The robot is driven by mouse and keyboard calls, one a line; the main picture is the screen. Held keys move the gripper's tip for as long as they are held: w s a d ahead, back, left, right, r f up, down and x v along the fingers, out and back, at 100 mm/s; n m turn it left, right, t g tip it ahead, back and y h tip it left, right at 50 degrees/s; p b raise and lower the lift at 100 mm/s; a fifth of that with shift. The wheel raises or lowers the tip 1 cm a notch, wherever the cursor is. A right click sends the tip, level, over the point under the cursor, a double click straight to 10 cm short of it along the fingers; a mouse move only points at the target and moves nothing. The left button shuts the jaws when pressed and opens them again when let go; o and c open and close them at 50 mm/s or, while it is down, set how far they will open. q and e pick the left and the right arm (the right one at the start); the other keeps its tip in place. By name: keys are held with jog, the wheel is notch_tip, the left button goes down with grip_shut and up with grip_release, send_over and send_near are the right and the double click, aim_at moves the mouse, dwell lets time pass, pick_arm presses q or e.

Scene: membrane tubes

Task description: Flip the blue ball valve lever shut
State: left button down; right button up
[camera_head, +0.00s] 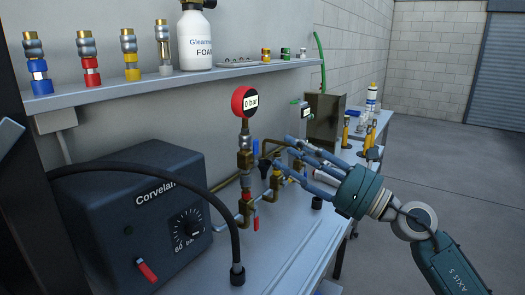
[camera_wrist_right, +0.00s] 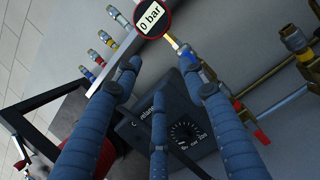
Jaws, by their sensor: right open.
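A small blue lever (camera_head: 255,147) stands upright beside the brass fitting (camera_head: 245,160) under the red-rimmed gauge (camera_head: 244,101), which reads 0 bar. The gauge also shows in the right wrist view (camera_wrist_right: 152,17). There a bright blue part is close to the right-hand finger's tip, and the finger hides some of the fitting. My right gripper (camera_head: 288,158) has its three blue fingers spread open and empty, just right of the lever in the head view. Whether a fingertip touches the pipework cannot be told. My left gripper does not show.
A dark Corvelan box (camera_head: 130,210) with a dial stands to the left, with a black hose (camera_head: 237,240) arching in front. A red lever (camera_head: 256,223) hangs on the lower pipework. A shelf (camera_head: 180,88) with fittings and a foam bottle (camera_head: 195,40) runs above.

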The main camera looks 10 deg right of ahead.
aim_at(256, 148)
jog(key=w+a+n+p, duration=0.1)
jog(key=w, duration=0.1)
jog(key=w+a+f+n+g+h+p, duration=0.1)
jog(key=w+a, duration=0.1)
jog(key=w, duration=0.1)
jog(key=w+a+n+g+h+p, duration=0.1)
jog(key=w+n, duration=0.1)
jog(key=w, duration=0.1)
jog(key=shift+w+a+f, duration=0.15)
jog(key=shift+f, duration=0.1)
jog(key=shift+w+a+f, duration=0.1)
jog(key=shift+w+a, duration=0.25)
jog(key=shift+w, duration=0.05)
grip_shut()
